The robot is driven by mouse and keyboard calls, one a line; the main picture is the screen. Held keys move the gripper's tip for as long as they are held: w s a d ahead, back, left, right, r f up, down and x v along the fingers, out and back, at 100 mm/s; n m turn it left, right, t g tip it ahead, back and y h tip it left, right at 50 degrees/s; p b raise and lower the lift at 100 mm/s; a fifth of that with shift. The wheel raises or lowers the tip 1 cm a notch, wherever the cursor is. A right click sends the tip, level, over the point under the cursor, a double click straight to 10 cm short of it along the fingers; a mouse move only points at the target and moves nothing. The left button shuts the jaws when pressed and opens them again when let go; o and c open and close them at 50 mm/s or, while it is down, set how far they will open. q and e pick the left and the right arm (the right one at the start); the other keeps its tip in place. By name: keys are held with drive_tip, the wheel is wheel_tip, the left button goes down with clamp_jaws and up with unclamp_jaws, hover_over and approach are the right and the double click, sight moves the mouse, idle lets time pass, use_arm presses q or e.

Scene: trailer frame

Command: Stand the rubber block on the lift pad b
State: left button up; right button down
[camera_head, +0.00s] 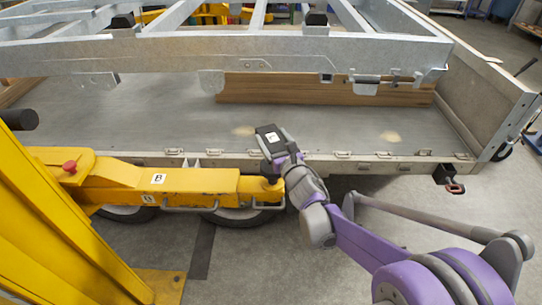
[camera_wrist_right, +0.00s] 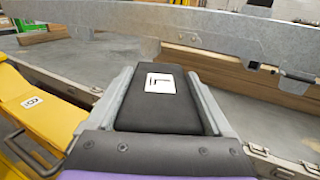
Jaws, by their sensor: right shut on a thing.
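The rubber block (camera_head: 268,131) is black with a white label. It is held up near the end of the yellow lift arm (camera_head: 205,184) marked B. My right gripper (camera_head: 280,148) is shut on it, and in the right wrist view the block (camera_wrist_right: 146,112) lies between the two grey fingers (camera_wrist_right: 160,80). A dark round pad (camera_head: 256,188) shows at the yellow arm's end, below the block and partly hidden by my gripper. The block looks clear above the pad, but the exact gap cannot be told. My left gripper is not in view.
The trailer's grey bed (camera_head: 330,125) with its latched side rail lies just behind. A galvanized frame (camera_head: 240,52) spans above the bed. A yellow post (camera_head: 45,220) stands at left, and wheels show under the lift arm. Floor at the lower middle is clear.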

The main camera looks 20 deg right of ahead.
wheel_tip(320, 180, down, 2)
drive_tip(key=shift+s+f, duration=0.15)
drive_tip(key=shift+f+b, duration=0.4)
drive_tip(key=shift+f, duration=1.6)
drive_tip(key=shift+f, duration=0.2)
unclamp_jaws()
drive_tip(key=shift+r, duration=0.1)
